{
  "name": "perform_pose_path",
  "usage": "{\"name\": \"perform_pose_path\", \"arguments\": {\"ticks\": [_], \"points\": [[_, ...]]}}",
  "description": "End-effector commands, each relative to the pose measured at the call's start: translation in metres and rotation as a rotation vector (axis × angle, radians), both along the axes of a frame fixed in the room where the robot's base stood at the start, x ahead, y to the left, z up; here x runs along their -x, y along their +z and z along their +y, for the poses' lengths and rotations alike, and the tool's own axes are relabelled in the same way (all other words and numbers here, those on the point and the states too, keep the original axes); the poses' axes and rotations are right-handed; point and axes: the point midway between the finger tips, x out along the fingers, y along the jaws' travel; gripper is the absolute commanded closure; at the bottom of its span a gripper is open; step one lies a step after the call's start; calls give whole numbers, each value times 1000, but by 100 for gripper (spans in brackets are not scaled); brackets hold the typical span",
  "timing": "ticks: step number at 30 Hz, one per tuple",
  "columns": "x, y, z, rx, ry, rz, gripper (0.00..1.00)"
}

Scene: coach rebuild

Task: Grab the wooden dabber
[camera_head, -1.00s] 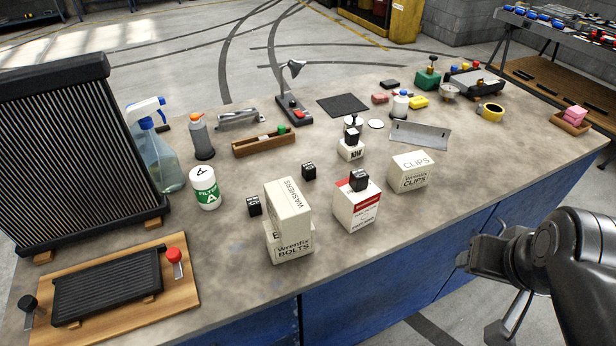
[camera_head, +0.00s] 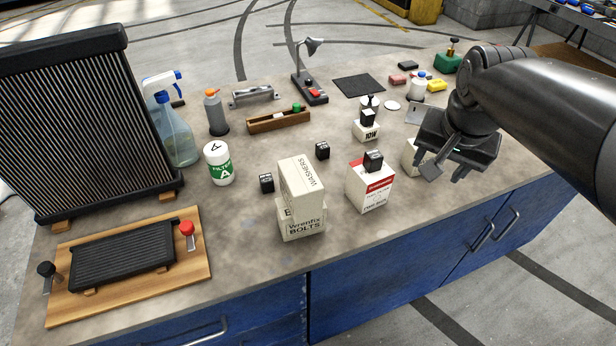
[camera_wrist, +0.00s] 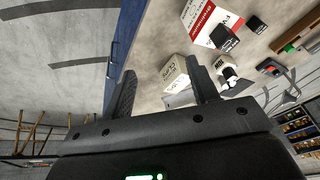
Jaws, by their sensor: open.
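I cannot pick out a wooden dabber for certain. A small dark-topped knob (camera_head: 453,47) stands on a green block (camera_head: 447,63) at the far back right of the bench in the head view; its material is too small to tell. My gripper (camera_head: 445,172) is open and empty above the bench's front right. It hangs over the Clips carton (camera_head: 411,158) and hides much of it. In the wrist view, my gripper's fingers (camera_wrist: 160,66) are spread, with the Clips carton (camera_wrist: 172,80) beyond them.
A red-and-white carton (camera_head: 368,188) with a black cube on top stands left of my gripper. Stacked Washers and Bolts cartons (camera_head: 302,205) stand further left. A wooden tray (camera_head: 265,126) and a small lamp (camera_head: 308,75) are behind. The front right bench strip looks clear.

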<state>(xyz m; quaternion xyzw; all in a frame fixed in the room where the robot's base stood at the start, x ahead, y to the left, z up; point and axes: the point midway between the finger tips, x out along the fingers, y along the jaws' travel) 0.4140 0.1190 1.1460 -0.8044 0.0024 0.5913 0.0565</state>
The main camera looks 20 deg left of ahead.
Motion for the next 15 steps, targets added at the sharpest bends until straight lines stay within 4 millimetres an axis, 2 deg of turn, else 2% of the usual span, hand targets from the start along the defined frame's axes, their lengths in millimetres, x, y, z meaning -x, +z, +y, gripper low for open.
{"name": "perform_pose_path", "arguments": {"ticks": [1,6,12,15], "points": [[-11,-4,19,1,3,21,46],[-39,-17,78,3,-23,76,46],[-60,-42,156,18,-55,131,46],[-64,-58,194,32,-72,154,46]]}}
